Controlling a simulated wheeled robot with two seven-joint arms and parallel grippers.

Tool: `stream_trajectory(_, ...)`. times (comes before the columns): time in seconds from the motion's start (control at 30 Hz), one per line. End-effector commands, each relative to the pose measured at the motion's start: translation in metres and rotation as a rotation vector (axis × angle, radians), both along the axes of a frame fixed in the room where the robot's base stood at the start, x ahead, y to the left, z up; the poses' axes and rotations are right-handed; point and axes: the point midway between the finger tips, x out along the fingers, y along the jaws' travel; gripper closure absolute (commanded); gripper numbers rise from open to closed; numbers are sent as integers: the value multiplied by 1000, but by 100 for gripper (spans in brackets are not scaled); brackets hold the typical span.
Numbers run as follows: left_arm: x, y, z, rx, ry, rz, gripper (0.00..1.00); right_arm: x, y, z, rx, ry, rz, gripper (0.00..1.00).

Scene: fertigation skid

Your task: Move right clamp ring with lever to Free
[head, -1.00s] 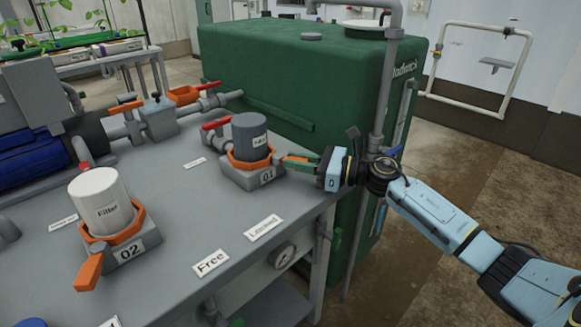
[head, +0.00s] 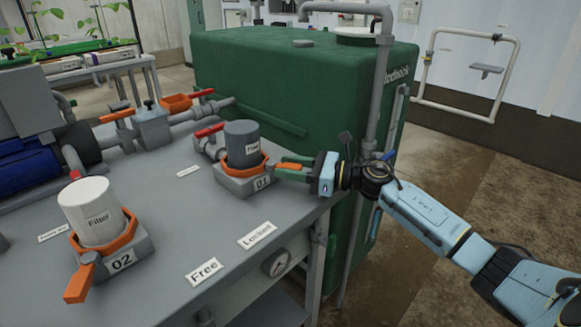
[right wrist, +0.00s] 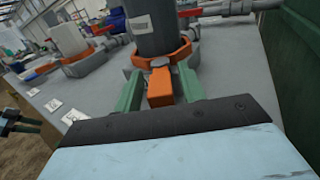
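The right clamp ring (head: 240,170) is orange and sits around the dark grey filter (head: 242,142) on the grey base marked 01. Its orange lever (right wrist: 160,87) points out toward my right gripper (right wrist: 160,95). The green fingers stand on either side of the lever, with narrow gaps seeming to show, so the gripper looks open around it. In the head view my right gripper (head: 290,170) reaches in from the right at the lever. A dark gripper with green parts, seemingly my left gripper (right wrist: 22,124), shows at the left edge of the right wrist view; its opening is unclear.
A second orange clamp ring (head: 126,232) with a lever holds a white filter (head: 95,212) on base 02. Signs "Free" (head: 204,271) and "Locked" (head: 257,236) lie on the grey bench top. A green tank (head: 290,90) and grey upright pipe (head: 378,90) stand close behind.

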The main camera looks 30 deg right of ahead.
Motion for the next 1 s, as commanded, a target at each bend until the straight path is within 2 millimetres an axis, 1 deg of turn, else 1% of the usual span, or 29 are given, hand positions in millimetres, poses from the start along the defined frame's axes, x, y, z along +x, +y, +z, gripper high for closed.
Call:
stream_trajectory(0.17,0,0,0,0,2,0,64,-2,-2,-1,-2,2,-1,60)
stream_trajectory(0.27,-3,1,0,3,17,0,64,-8,-9,-2,-3,4,-2,60)
stream_trajectory(0.37,-12,6,-4,16,67,9,64,-20,-20,-2,-4,5,-1,60)
stream_trajectory(0.63,-38,15,-10,47,207,23,64,-60,-60,-1,-3,4,-2,60)
stream_trajectory(0.8,-40,17,-18,56,236,25,64,-81,-80,-1,-1,3,0,60)
stream_trajectory(1.0,-38,18,-25,59,237,24,64,-93,-92,0,1,1,0,60)
